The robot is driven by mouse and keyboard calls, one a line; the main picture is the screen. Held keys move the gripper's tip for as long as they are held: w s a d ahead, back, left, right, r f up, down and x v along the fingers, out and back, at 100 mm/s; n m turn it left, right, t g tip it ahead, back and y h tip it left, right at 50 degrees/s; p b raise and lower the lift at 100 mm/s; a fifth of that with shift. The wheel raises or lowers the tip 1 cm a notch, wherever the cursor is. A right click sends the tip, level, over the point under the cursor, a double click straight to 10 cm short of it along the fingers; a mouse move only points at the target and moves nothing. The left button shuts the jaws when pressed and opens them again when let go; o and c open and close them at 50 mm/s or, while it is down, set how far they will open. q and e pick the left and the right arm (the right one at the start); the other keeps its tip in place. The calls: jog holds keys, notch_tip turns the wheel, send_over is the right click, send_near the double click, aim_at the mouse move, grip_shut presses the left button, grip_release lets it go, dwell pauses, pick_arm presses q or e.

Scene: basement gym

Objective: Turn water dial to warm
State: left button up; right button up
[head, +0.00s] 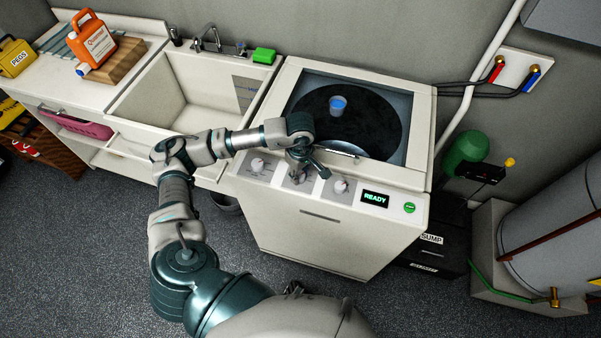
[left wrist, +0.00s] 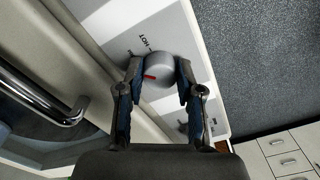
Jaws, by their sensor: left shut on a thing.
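The washer's front panel has three dials in the head view: a left dial (head: 257,164), a middle dial (head: 299,177) and a right dial (head: 341,186). My left gripper (head: 301,169) reaches down to the middle dial and partly hides it. In the left wrist view, my left gripper (left wrist: 157,68) is shut on a round grey dial (left wrist: 159,72), a finger on each side. A red pointer on this dial points left in that view. The word HOT (left wrist: 145,42) is printed beside it; other lettering is partly hidden. My right gripper is not in view.
The washer (head: 318,237) has a dark glass lid (head: 378,115) with a blue cup (head: 338,105) on or under it. A READY display (head: 374,198) and green button (head: 409,208) are right of the dials. A lid handle (left wrist: 40,95) is close to the gripper. A sink (head: 160,92) stands left.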

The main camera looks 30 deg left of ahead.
aim_at(300, 174)
pick_arm(q)
jog(key=o, duration=1.2)
jog(key=shift+w+a, duration=0.1)
jog(key=shift+c, duration=0.2)
jog(key=shift+r, duration=0.1)
notch_tip(300, 174, up, 12)
jog(key=shift+f, duration=0.2)
